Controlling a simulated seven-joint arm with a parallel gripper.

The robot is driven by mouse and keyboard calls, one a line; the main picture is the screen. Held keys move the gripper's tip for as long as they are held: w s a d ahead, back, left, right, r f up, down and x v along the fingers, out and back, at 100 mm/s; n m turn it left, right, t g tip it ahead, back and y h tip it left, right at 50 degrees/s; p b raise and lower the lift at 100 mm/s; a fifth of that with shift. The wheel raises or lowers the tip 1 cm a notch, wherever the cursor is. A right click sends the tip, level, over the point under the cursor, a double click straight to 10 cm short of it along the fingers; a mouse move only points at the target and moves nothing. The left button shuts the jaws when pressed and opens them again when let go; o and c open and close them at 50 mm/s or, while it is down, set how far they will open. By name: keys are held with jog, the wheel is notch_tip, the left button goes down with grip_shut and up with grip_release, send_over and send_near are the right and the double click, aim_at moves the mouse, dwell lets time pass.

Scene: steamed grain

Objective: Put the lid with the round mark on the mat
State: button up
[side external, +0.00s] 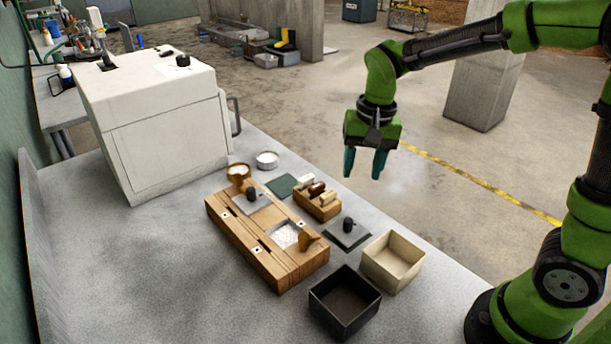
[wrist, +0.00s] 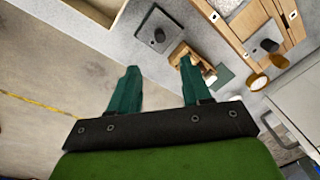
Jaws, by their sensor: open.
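A grey lid (side external: 240,206) with a black knob lies on the left part of the long wooden box (side external: 268,262). A second, darker square lid (side external: 336,238) with a black knob lies on the table right of the box; it also shows in the wrist view (wrist: 148,24). I cannot make out a round mark on either lid. A small flat dark green square, apparently the mat (side external: 279,184), lies bare behind the box; it also shows in the wrist view (wrist: 224,75). My gripper (side external: 363,166) is open and empty, high above and behind these things.
White grain (side external: 284,236) shows in the box's open compartment, beside a yellow-brown scoop (side external: 307,237). A wooden rack (side external: 316,207) with several rolls stands near the mat. A black bin (side external: 344,302), a cream bin (side external: 393,262), a brown cup (side external: 238,171) and a white dish (side external: 267,160) stand around. A white machine (side external: 160,130) stands left.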

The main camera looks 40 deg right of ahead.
jog(key=s+r+n+t+y, duration=0.1)
jog(key=s+r+n+t, duration=0.3)
jog(key=s, duration=0.8)
notch_tip(320, 180, up, 3)
jog(key=shift+s+f+t+y, duration=0.15)
jog(key=shift+s+t+y, duration=0.2)
jog(key=shift+t, duration=0.75)
